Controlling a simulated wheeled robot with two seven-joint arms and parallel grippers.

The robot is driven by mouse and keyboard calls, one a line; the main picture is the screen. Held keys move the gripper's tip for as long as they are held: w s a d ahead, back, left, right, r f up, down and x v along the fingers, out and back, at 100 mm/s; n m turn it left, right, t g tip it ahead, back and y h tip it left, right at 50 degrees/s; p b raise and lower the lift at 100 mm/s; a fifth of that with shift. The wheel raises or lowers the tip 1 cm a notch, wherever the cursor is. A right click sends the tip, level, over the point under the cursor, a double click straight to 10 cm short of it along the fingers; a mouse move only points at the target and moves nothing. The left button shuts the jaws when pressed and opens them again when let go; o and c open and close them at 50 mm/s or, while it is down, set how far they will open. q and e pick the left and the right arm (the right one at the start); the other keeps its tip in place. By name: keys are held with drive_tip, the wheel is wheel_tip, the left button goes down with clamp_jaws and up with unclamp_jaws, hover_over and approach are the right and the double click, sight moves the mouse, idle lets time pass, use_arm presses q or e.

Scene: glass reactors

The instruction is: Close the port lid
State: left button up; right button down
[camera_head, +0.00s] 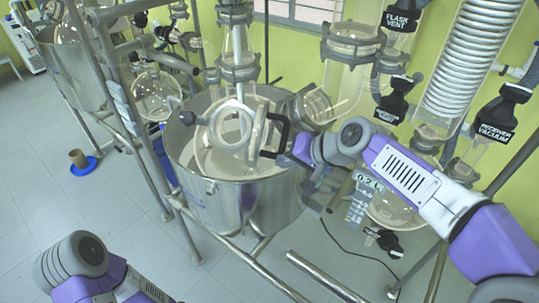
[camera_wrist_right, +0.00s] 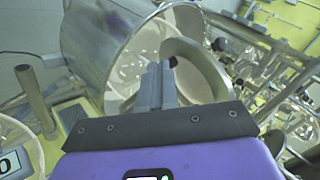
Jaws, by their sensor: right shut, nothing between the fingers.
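The port (camera_head: 230,125) shows as a pale round ring on top of the large steel reactor. The port lid (camera_head: 258,126) stands raised at its right side, seen nearly edge-on, with a dark curved handle (camera_head: 284,132). My right gripper (camera_head: 267,154) is at the lid's right side, close to the handle; whether it touches cannot be told. In the right wrist view its grey fingers (camera_wrist_right: 155,80) are together and empty, in front of a broad pale curved rim (camera_wrist_right: 205,65). They hide part of the opening behind. My left arm shows at lower left, its gripper out of view.
The steel vessel (camera_head: 235,200) stands in a pipe frame. Glass tubing rises above it, and a coil condenser (camera_head: 470,60) and black-tagged valves hang at the right. Open floor lies at lower left.

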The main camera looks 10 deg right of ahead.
sight(269, 157)
drive_tip(key=a, duration=0.1)
drive_tip(key=w+a+p, duration=0.1)
drive_tip(key=a, duration=0.1)
drive_tip(key=shift+w+a+r, duration=0.15)
drive_tip(key=shift+a+r, duration=0.2)
drive_tip(key=shift+a, duration=0.1)
